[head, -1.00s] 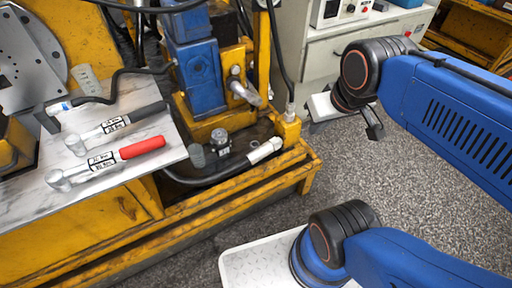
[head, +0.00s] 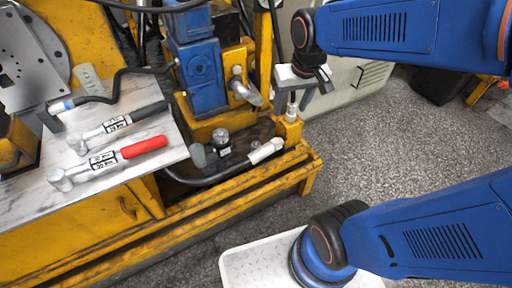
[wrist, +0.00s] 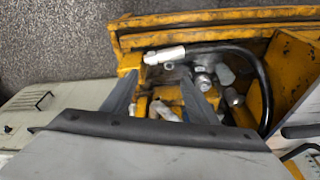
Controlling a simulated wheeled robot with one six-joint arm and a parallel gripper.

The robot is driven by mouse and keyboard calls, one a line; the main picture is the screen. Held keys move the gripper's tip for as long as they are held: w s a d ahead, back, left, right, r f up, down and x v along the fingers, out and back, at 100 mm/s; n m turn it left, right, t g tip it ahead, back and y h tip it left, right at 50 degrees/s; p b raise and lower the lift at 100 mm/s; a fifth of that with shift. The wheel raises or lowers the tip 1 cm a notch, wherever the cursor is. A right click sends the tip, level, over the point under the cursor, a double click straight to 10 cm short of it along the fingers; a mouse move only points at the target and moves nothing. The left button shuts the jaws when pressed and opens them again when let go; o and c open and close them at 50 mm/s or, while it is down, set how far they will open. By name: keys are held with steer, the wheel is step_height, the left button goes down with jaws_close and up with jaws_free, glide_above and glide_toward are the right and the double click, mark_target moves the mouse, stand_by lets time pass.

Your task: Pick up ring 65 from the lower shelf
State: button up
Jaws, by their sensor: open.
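The lower shelf is the dark, oily tray in the yellow machine frame (head: 235,185). A small silver-and-black round part (head: 221,139) and a dark grey cylinder (head: 198,156) stand there; I cannot read a 65 on either, so I cannot tell which is ring 65. In the wrist view, small silver round parts (wrist: 203,83) show close to the right finger. My gripper (wrist: 158,76) is open and empty, its two grey fingers pointing down at the yellow frame. In the head view my gripper (head: 304,98) hangs by the frame's right corner, right of the parts.
A black hose with a white fitting (head: 266,151) lies along the shelf. The blue-and-yellow machine block (head: 200,75) rises behind. Torque wrenches lie on the marble-look table (head: 60,205) at left. A white tray (head: 250,262) is at the bottom. Open floor (head: 400,140) lies right.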

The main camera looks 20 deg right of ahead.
steer(key=w+a+f+g, duration=0.2)
steer(key=w+a+f, duration=0.1)
steer(key=w+f, duration=0.55)
glide_above(256, 142)
steer(key=s, duration=0.1)
step_height(256, 142, down, 7)
steer(key=shift+m+g, duration=0.4)
steer(key=f, duration=1.7)
steer(key=shift+s+a+f, duration=0.15)
steer(key=shift+s+a, duration=0.05)
steer(key=shift+c, duration=0.4)
steer(key=c, duration=1.2)
